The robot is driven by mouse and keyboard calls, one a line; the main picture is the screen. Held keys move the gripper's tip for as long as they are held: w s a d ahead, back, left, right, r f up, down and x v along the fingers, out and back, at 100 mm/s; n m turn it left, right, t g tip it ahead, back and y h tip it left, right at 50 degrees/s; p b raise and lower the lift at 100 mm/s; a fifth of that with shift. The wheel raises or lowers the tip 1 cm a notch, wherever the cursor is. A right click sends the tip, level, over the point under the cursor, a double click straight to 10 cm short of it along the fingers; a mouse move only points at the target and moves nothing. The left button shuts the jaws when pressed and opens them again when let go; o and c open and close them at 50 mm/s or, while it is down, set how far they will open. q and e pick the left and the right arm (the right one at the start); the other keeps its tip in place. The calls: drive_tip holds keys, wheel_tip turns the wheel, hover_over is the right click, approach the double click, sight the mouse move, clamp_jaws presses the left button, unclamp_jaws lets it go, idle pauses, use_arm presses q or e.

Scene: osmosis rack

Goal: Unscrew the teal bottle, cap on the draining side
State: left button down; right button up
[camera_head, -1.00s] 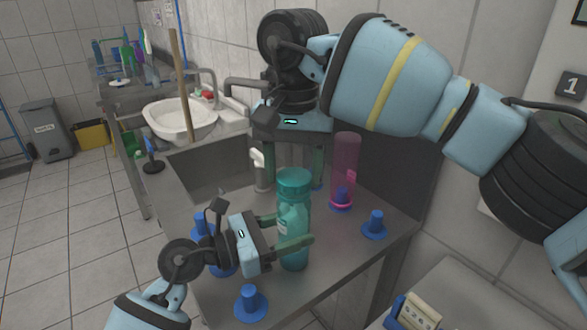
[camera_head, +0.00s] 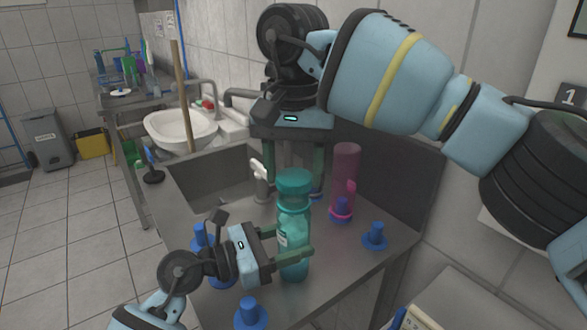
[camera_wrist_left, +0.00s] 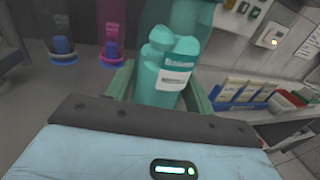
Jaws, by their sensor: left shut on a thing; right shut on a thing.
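The teal bottle (camera_head: 294,250) stands upright over the steel draining side (camera_head: 335,262). My left gripper (camera_head: 295,252) is shut around its body from the left. The left wrist view shows the bottle (camera_wrist_left: 172,50) between the fingers, with a white label. The teal cap (camera_head: 294,182) shows above the bottle body, with a lighter teal neck band visible below it. My right gripper (camera_head: 295,180) points down from above and is shut on the cap; the fingertips are partly hidden behind it. Whether the cap is fully clear of the threads cannot be told.
A pink bottle (camera_head: 345,175) stands over a blue peg behind right. Bare blue pegs stand at the right (camera_head: 375,237) and front (camera_head: 250,315).

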sight(293, 176)
drive_tip(key=shift+r, duration=1.85)
use_arm(q)
drive_tip(key=shift+c, duration=2.3)
unclamp_jaws()
drive_tip(key=b+v, duration=0.1)
drive_tip(key=v, duration=0.9)
drive_tip(key=shift+a+f+b, duration=0.15)
drive_tip(key=shift+a+b, duration=0.1)
drive_tip(key=shift+b, duration=0.15)
use_arm(e)
drive_tip(key=f, duration=0.3)
drive_tip(key=shift+w+f, duration=0.25)
use_arm(q)
drive_tip(key=shift+v, duration=0.75)
use_arm(e)
drive_tip(key=shift+f, duration=0.2)
